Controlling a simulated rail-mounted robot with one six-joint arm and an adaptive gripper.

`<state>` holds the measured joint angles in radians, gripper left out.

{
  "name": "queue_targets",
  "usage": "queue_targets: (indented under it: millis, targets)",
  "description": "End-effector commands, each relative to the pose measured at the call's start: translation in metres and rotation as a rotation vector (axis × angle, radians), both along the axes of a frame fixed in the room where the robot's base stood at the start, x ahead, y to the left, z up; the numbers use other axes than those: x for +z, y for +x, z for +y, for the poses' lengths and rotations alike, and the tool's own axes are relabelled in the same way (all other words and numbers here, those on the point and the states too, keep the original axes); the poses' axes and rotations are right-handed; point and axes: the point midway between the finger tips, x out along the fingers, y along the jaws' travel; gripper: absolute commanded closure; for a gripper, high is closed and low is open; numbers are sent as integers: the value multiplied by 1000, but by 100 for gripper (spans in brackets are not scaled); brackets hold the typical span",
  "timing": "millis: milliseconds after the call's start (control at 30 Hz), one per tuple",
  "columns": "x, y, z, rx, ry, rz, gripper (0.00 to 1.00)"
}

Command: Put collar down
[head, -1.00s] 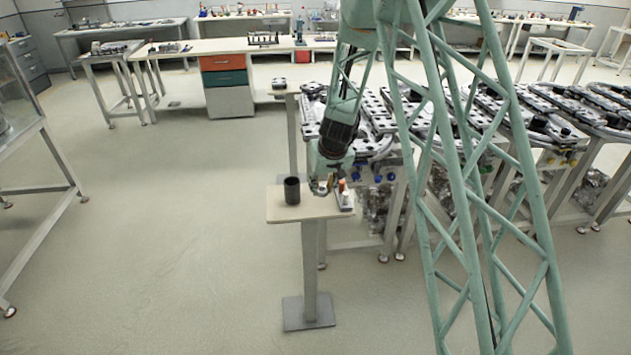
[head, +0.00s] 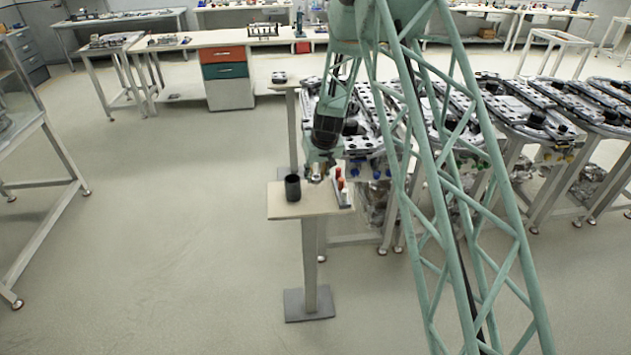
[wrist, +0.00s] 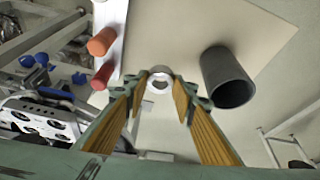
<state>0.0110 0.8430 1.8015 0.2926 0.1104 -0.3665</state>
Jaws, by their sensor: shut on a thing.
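The collar (wrist: 160,72) is a small pale metal ring. In the wrist view it sits between my gripper's fingertips, its open hole facing the camera. My gripper (wrist: 160,88) is shut on it, with one ribbed yellow-brown finger on each side. In the head view my gripper (head: 317,173) is over the small pedestal table (head: 285,209), between a dark cup and a rack. The collar is too small there to see clearly, and whether it touches the tabletop cannot be told.
A dark hollow cylinder (head: 292,188) stands left of my gripper; it also shows in the wrist view (wrist: 228,77). A pale rack (head: 347,200) with red and orange pegs (wrist: 102,41) is on the other side. Track tables (head: 375,110) stand behind. The table's front strip is clear.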

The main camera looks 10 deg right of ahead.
Motion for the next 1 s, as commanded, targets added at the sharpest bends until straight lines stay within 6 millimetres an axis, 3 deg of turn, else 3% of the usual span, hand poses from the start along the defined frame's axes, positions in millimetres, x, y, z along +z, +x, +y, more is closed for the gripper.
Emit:
queue_targets:
  millis: [467, 800, 1000]
  targets:
    - [0, 9, 1, 0, -1, -1, 88]
    - [-29, 8, 1, -1, -1, 1, 88]
    - [-36, 9, 1, -1, 0, -1, 88]
